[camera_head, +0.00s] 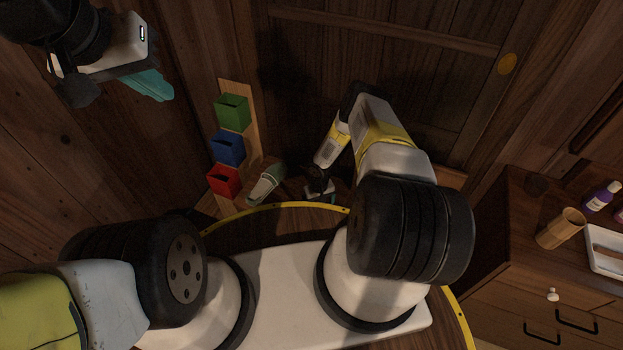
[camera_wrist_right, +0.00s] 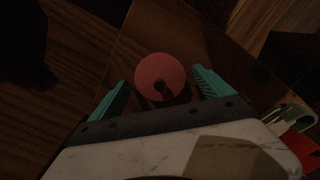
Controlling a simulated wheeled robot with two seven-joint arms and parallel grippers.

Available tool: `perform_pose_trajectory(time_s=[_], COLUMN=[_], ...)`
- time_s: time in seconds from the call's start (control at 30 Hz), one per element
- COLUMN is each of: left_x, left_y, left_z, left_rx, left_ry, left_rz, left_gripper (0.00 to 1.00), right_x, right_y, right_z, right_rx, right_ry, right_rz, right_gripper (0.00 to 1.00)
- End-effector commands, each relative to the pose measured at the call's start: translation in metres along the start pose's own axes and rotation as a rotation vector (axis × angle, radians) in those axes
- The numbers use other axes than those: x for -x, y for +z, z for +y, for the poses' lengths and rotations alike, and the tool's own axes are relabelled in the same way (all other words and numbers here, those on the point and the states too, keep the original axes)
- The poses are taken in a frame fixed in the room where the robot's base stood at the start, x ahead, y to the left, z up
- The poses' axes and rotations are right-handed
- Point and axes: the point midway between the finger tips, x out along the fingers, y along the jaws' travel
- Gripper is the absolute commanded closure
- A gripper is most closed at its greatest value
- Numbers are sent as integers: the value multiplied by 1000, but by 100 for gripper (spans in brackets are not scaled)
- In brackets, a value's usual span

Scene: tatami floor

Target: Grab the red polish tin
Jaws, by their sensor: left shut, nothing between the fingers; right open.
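The red polish tin (camera_wrist_right: 152,70) shows in the right wrist view as a flat round disc on dark wooden boards. My right gripper (camera_wrist_right: 160,78) is open, with its teal fingers to either side of the tin in the picture. A small dark spot or shadow covers part of the tin's lower edge. Whether the fingers are level with the tin cannot be told. In the head view my right gripper (camera_head: 320,193) points down near the floor, and the tin cannot be made out there. My left gripper (camera_head: 160,92) is shut and empty, high at the upper left.
Green (camera_head: 232,111), blue (camera_head: 227,148) and red (camera_head: 224,181) open boxes stand along a wooden strip left of my right gripper. A green and white shoe-like item (camera_head: 264,186) lies beside the red box. A drawer cabinet (camera_head: 500,255) stands at the right with a wooden cup (camera_head: 561,228).

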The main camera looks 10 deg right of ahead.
Motion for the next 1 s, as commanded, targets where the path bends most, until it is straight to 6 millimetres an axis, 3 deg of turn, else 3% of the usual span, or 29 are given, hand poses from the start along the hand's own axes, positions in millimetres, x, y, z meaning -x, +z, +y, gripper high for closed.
perform_pose_trajectory(time_s=[0.1,0.37,0.7,1.0], left_x=[0,0,0,0], left_y=[0,0,0,0], left_z=[0,0,0,0], left_rx=[0,0,0,0], left_ry=[0,0,0,0], left_rz=[0,0,0,0], left_gripper=[100,100,100,100], right_x=[-10,-12,-11,-9], right_y=[0,0,0,0], right_z=[0,0,0,0], right_rx=[-2,-1,0,1], right_ry=[-1,0,0,0], right_rz=[0,0,0,1], right_gripper=[9,9,75,75])
